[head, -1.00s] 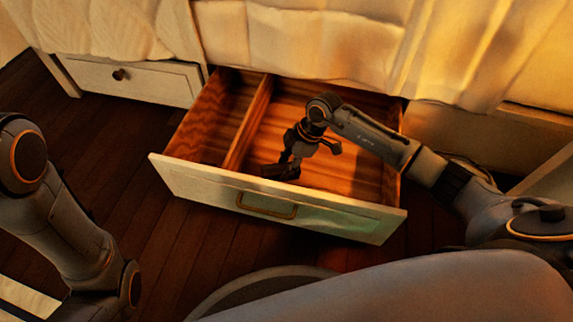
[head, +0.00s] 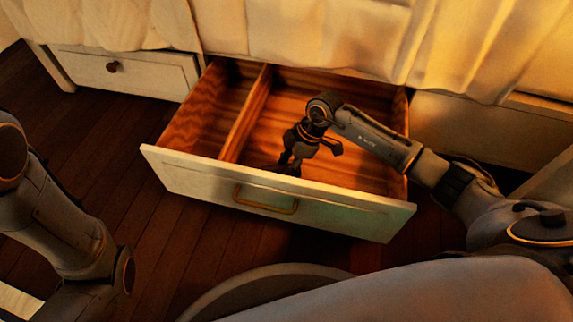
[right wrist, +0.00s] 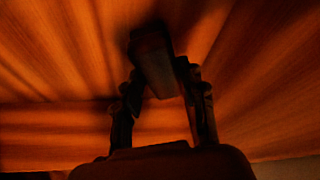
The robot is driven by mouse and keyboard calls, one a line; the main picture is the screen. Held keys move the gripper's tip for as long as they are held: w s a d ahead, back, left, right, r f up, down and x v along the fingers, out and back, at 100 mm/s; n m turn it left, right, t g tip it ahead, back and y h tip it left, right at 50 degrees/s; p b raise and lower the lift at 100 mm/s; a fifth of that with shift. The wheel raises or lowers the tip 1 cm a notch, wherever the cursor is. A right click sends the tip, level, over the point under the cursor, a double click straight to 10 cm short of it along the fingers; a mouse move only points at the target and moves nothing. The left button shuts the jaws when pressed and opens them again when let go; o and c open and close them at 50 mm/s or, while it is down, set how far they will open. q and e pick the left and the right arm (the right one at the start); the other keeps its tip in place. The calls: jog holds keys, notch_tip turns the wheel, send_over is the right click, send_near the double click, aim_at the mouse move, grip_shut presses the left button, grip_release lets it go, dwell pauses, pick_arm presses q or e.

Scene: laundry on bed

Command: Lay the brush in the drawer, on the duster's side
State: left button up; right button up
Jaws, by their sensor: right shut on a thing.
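The drawer (head: 275,196) is pulled open, with a divider (head: 245,112) between a narrow left compartment and a wide right one. My right gripper (head: 290,165) reaches down into the wide compartment, near its front. It is shut on a dark, blocky thing, taken to be the brush (right wrist: 152,60), seen between the fingers in the right wrist view. In the head view the brush is mostly hidden by the gripper and the drawer front. I cannot tell whether it touches the drawer floor. No duster can be made out. My left gripper is out of view.
A closed drawer (head: 125,72) with a round knob is at the left. Pale bedding (head: 310,35) hangs above the open drawer. The rest of the wide compartment looks empty, and the narrow compartment shows nothing inside. Dark wooden floor (head: 110,150) lies in front.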

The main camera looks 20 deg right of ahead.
jog(key=shift+f, duration=0.55)
jog(key=o, duration=1.4)
jog(key=shift+r, duration=0.1)
jog(key=v, duration=1.1)
jog(key=shift+s+d+r, duration=0.1)
jog(key=shift+r, duration=0.3)
